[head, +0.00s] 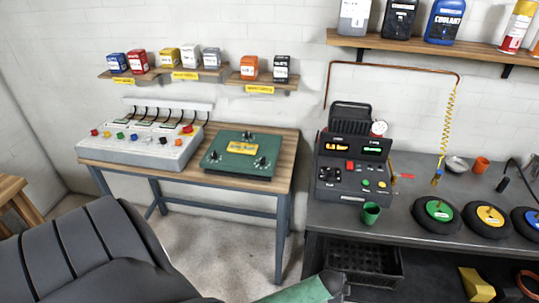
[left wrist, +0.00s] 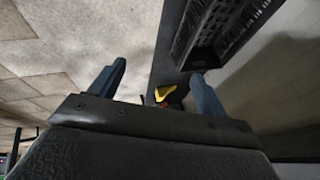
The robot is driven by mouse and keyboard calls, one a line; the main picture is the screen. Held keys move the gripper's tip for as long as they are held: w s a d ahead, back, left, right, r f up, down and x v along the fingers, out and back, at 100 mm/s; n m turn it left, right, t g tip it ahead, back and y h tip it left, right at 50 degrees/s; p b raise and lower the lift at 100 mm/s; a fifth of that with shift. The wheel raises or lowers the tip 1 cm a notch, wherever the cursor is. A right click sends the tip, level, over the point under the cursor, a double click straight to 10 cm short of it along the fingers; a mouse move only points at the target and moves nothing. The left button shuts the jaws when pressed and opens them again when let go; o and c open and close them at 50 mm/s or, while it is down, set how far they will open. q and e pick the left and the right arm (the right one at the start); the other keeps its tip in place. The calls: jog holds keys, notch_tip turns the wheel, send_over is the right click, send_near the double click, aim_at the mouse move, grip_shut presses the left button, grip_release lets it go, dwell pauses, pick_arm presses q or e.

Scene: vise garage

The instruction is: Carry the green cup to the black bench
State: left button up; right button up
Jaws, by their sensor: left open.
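The green cup (head: 371,213) stands upright on the black bench (head: 408,213), near its front edge, just in front of the control box. It is not seen in the left wrist view. My left gripper (left wrist: 159,74) is open, with its two blue fingers apart and nothing between them that I can tell is held. In the head view my left arm runs along the bottom edge toward the bench's lower front; its fingers are not clear there. My right gripper is in neither view.
The control box (head: 352,165) stands behind the cup, and several wheels such as the green-hubbed one (head: 437,213) lie right of it. A black crate (head: 367,262) sits below the bench top. A wooden table (head: 285,150) holds a green panel (head: 240,153).

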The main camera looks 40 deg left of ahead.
pick_arm(q)
jog(key=s+a+f+n+g, duration=0.1)
jog(key=s+f+n, duration=0.2)
jog(key=s+f, duration=0.7)
jog(key=s+a+f+n+g, duration=0.1)
jog(key=s+f+n, duration=0.2)
jog(key=s+f, duration=0.6)
jog(key=s+a+f+n+g+y, duration=0.1)
jog(key=s+f+n, duration=0.3)
jog(key=s+f, duration=0.6)
jog(key=s, duration=0.6)
jog(key=shift+a+f+g, duration=0.25)
jog(key=shift+f+g, duration=0.05)
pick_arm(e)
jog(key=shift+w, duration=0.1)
pick_arm(q)
jog(key=r, duration=0.1)
jog(key=w+d+r+b, duration=0.1)
jog(key=r+b, duration=0.1)
jog(key=r, duration=0.1)
jog(key=shift+w+d, duration=0.3)
jog(key=shift+f, duration=0.1)
jog(key=shift+c, duration=0.5)
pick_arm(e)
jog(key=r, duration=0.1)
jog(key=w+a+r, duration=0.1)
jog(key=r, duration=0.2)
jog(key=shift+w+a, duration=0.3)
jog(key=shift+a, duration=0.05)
